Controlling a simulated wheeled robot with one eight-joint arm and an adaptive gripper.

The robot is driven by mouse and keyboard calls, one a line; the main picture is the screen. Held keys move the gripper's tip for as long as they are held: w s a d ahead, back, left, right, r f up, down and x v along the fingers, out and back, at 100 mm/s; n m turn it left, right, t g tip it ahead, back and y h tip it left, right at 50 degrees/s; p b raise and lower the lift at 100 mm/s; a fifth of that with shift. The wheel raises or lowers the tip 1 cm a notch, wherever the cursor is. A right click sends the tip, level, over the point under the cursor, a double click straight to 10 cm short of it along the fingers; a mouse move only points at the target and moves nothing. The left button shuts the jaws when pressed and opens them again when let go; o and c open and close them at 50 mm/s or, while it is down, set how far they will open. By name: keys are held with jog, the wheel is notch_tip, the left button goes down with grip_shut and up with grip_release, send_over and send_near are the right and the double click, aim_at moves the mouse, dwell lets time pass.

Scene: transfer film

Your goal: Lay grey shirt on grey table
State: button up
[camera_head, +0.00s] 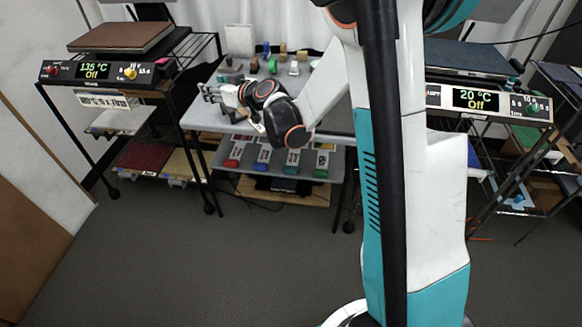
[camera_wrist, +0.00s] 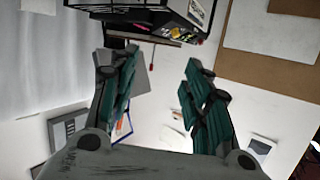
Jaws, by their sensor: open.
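The grey table (camera_head: 203,117) stands in the middle of the head view with several small items along its back half. My gripper (camera_head: 206,93) is above the table's left part, pointing left. In the wrist view my gripper (camera_wrist: 158,85) has its two teal-padded fingers spread apart with nothing held between them. I cannot make out a grey shirt for certain in either view. My arm hides part of the table's right side.
A press labelled 135 °C, Off (camera_head: 110,71) stands on a rack at the left. A press labelled 20 °C, Off (camera_head: 488,102) is at the right. Several colour-marked containers (camera_head: 264,159) are on the shelf below the table. The front floor (camera_head: 200,270) is clear.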

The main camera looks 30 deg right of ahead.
jog(key=s+a+r+g+h, duration=0.1)
jog(key=s+r+g, duration=0.15)
jog(key=s, duration=0.75)
jog(key=s+a+r+g+h, duration=0.1)
jog(key=s+r, duration=0.3)
jog(key=s, duration=0.5)
jog(key=s+d+f+m+g+h, duration=0.1)
jog(key=s+d+f, duration=0.1)
jog(key=s, duration=0.8)
jog(key=s+d+f+m+g+h, duration=0.2)
jog(key=s+d, duration=0.1)
jog(key=s, duration=0.8)
jog(key=shift+d+m, duration=0.3)
jog(key=shift+d, duration=0.05)
jog(key=shift+o, duration=0.5)
